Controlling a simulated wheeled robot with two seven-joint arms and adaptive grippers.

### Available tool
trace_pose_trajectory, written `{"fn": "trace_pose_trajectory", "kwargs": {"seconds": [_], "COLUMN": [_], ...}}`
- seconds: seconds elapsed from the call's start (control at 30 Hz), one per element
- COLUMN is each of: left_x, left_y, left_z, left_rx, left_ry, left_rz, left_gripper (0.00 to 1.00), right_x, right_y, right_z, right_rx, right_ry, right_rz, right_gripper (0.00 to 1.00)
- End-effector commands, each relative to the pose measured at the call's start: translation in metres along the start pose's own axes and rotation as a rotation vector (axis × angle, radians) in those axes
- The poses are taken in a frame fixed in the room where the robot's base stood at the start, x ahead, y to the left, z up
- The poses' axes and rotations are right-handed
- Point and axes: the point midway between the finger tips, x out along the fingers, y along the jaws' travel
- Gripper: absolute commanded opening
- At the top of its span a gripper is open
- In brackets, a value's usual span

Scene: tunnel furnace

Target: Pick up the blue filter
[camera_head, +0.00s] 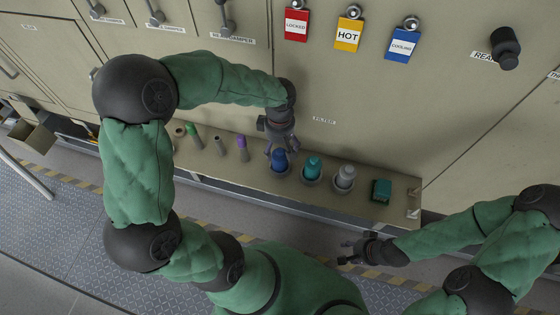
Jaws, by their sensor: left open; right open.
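The blue filter (279,160) stands upright in a round holder on the narrow shelf (395,210) below the panel. My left gripper (281,146) is right at its top with fingers spread. The fingers overlap the filter's top in this view, and I cannot tell whether they touch it. My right gripper (350,253) is open and empty, low in front of the shelf, apart from everything on it.
A teal filter (312,167) and a grey filter (345,177) stand right of the blue one, then a teal block (381,190). Smaller green and purple (241,143) pieces stand to the left. Tags and knobs line the panel above.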

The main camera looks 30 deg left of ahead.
Motion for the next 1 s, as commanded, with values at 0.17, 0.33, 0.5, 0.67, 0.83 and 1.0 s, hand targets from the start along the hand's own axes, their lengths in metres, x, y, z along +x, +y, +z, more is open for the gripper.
{"fn": "trace_pose_trajectory", "kwargs": {"seconds": [0.17, 0.33, 0.5, 0.67, 0.83, 1.0], "left_x": [0.029, 0.041, 0.041, 0.041, 0.041, 0.041], "left_y": [-0.002, -0.002, -0.002, -0.002, -0.002, -0.002], "left_z": [0.001, 0.001, 0.001, 0.001, 0.001, 0.001], "left_rx": [0.001, 0.0, 0.0, 0.0, 0.001, 0.001], "left_ry": [-0.002, -0.003, -0.002, -0.002, -0.002, -0.002], "left_rz": [-0.004, -0.002, -0.001, -0.001, -0.001, -0.001], "left_gripper": [0.8, 0.8, 0.8, 0.54, 0.06, 0.0], "right_x": [0.006, 0.007, 0.007, 0.007, 0.007, 0.007], "right_y": [0.002, 0.003, 0.003, 0.003, 0.003, 0.003], "right_z": [0.0, 0.0, 0.0, 0.0, 0.0, 0.0], "right_rx": [0.0, 0.0, 0.0, 0.0, 0.0, 0.0], "right_ry": [0.0, 0.0, 0.0, 0.0, 0.0, 0.0], "right_rz": [0.0, 0.0, 0.0, 0.0, 0.0, 0.0], "right_gripper": [0.41, 0.41, 0.41, 0.41, 0.41, 0.41]}}
